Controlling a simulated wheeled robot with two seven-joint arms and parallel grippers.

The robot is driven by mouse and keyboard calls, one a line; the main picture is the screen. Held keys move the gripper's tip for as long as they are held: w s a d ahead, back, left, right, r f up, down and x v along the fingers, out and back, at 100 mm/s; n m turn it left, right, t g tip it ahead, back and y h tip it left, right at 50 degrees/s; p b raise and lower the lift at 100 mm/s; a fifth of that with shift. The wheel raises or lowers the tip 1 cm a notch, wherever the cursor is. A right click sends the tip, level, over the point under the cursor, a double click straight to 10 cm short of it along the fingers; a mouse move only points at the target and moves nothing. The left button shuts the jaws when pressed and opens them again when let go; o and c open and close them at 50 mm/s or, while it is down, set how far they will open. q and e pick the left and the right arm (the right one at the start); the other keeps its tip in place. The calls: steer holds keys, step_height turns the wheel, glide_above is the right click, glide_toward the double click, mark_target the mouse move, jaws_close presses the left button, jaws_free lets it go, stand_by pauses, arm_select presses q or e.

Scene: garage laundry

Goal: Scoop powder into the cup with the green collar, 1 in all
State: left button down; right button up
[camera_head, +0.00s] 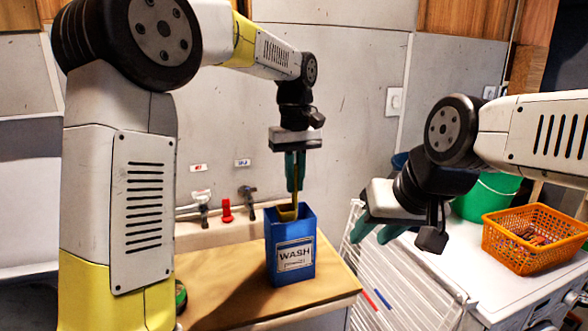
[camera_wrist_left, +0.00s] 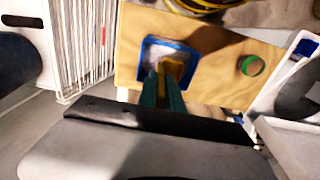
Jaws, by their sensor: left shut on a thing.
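The blue WASH box (camera_head: 292,262) stands upright and open-topped on the wooden board. In the left wrist view the box (camera_wrist_left: 194,60) shows white powder (camera_wrist_left: 158,50) inside. My left gripper (camera_head: 294,186) points down above the box, shut on a yellow scoop (camera_head: 288,214). The scoop's lower end is at the box opening; in the left wrist view the yellow scoop (camera_wrist_left: 175,66) shows just beyond the fingertips. How much powder it holds is unclear. The green-collared cup (camera_wrist_left: 252,66) stands beside the box; in the head view my left arm mostly hides it (camera_head: 180,296). My right gripper (camera_head: 374,234) is empty, its fingers apart.
A wooden board (camera_head: 225,290) carries the box and cup, with a sink behind. To the right are a white drying rack (camera_head: 385,285), an orange basket (camera_head: 535,240) and a green bucket (camera_head: 490,196).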

mark_target(295, 207)
arm_select(q)
steer(key=shift+f, duration=2.5)
steer(key=shift+f, duration=1.2)
steer(key=shift+r, duration=0.1)
step_height(295, 207, up, 13)
steer(key=shift+r, duration=0.4)
steer(key=shift+s, duration=0.1)
